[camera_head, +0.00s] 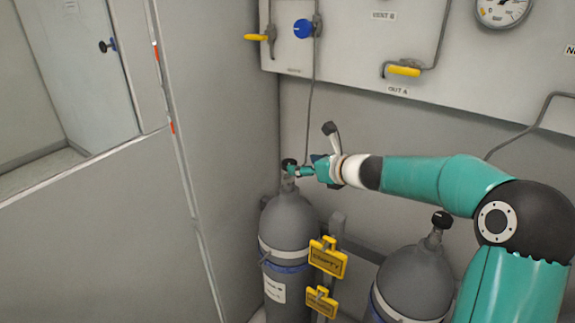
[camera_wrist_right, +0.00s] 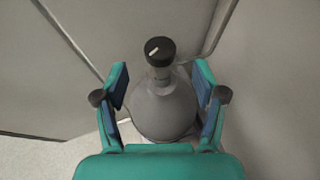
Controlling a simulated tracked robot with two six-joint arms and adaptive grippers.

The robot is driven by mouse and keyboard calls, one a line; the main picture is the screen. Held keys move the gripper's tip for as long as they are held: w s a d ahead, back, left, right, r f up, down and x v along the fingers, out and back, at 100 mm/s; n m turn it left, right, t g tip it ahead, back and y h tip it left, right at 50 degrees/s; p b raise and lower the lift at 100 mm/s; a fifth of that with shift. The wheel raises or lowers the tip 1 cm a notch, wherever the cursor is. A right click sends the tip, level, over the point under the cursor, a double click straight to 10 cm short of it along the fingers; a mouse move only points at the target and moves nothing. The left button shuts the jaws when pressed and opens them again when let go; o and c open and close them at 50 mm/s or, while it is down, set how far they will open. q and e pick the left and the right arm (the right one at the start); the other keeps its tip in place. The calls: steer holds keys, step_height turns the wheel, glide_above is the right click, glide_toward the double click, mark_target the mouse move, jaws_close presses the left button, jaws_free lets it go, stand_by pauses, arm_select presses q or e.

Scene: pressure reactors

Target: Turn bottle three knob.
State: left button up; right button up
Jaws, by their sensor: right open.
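A grey gas bottle (camera_head: 288,222) stands in the corner, with a black knob (camera_head: 289,164) on top. I cannot read a bottle number. My right gripper (camera_head: 300,171) is beside this knob, its fingers pointing left toward it. In the right wrist view, the black knob (camera_wrist_right: 159,47) with a white mark sits above the bottle's shoulder (camera_wrist_right: 160,105). It lies ahead of my open right gripper (camera_wrist_right: 161,76), centred between the two fingers and just past their tips. No contact shows. My left gripper is not in view.
A second grey bottle (camera_head: 412,280) with a black knob (camera_head: 441,220) stands to the right, below my right arm. Yellow tags (camera_head: 328,258) hang between the bottles. A wall panel (camera_head: 345,50) with valves, pipes and a gauge (camera_head: 502,10) is above. Walls close in the left side.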

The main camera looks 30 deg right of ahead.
mark_target(291, 163)
steer(key=x, duration=0.7)
steer(key=shift+p, duration=0.3)
